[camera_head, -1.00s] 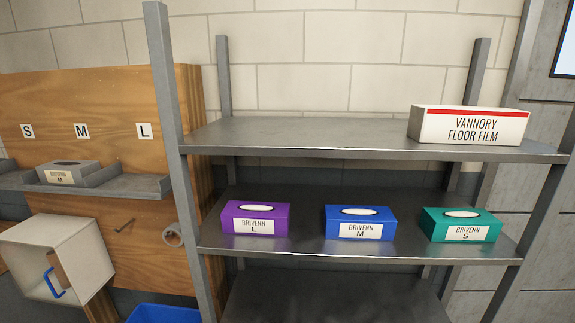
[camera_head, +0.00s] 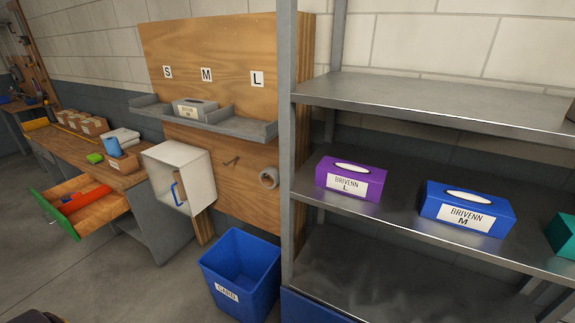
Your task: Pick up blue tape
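I cannot make out a roll that is clearly blue tape. A pale grey-brown roll (camera_head: 268,178) hangs on the wooden board, left of the metal shelf. A small blue item (camera_head: 113,147) stands on the workbench at the left, too small to tell what it is. A blue curved piece (camera_head: 176,192) shows at the open white box on the board. Neither of my grippers is recognisable in view.
An open drawer (camera_head: 75,203) juts out from the workbench (camera_head: 125,178). A blue bin (camera_head: 240,270) stands on the floor beside the metal shelf (camera_head: 400,95). Purple (camera_head: 350,178) and blue (camera_head: 466,209) glove boxes sit on the shelf. The floor at lower left is mostly clear.

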